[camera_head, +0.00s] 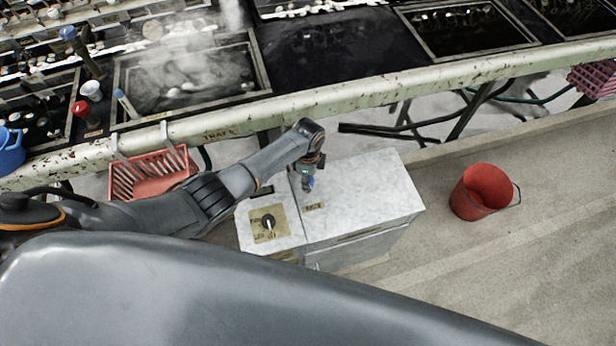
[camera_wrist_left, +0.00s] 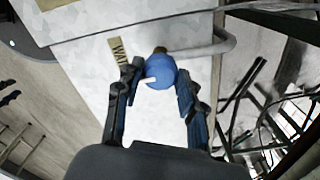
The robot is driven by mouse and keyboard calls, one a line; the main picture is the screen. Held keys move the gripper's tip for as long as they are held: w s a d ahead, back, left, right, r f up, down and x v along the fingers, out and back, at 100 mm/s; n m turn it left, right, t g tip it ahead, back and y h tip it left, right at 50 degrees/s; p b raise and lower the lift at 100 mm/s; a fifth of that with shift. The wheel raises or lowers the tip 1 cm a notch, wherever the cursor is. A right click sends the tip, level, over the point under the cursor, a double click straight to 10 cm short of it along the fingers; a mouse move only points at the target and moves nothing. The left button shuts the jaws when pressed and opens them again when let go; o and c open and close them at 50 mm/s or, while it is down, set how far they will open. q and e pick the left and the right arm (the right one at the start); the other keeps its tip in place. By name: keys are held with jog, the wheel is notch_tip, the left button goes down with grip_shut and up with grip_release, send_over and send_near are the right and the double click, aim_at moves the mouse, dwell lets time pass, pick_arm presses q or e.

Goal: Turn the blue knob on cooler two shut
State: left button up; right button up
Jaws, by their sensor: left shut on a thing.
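The blue knob (camera_wrist_left: 160,73) is round with a short white pointer, and sits by a pale pipe above the white marbled cooler top (camera_wrist_left: 85,85). My left gripper (camera_wrist_left: 157,82) has its two fingers around the knob, one on each side, shut on it. In the head view the cooler (camera_head: 365,195) is a white-topped cabinet, and my left gripper (camera_head: 308,184) reaches down at its back left part. A tan label (camera_wrist_left: 118,50) starting "WAT" lies beside the knob. The knob is mostly hidden by the gripper in the head view. My right gripper is not in view.
A red bucket (camera_head: 484,191) stands on the floor to the right. A red basket (camera_head: 150,175) hangs from the basin rail (camera_head: 350,88). Steam rises from one basin (camera_head: 190,75).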

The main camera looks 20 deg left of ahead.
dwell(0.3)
pick_arm(q)
jog(key=o, duration=1.2)
notch_tip(320, 180, up, 12)
jog(key=shift+f, duration=0.1)
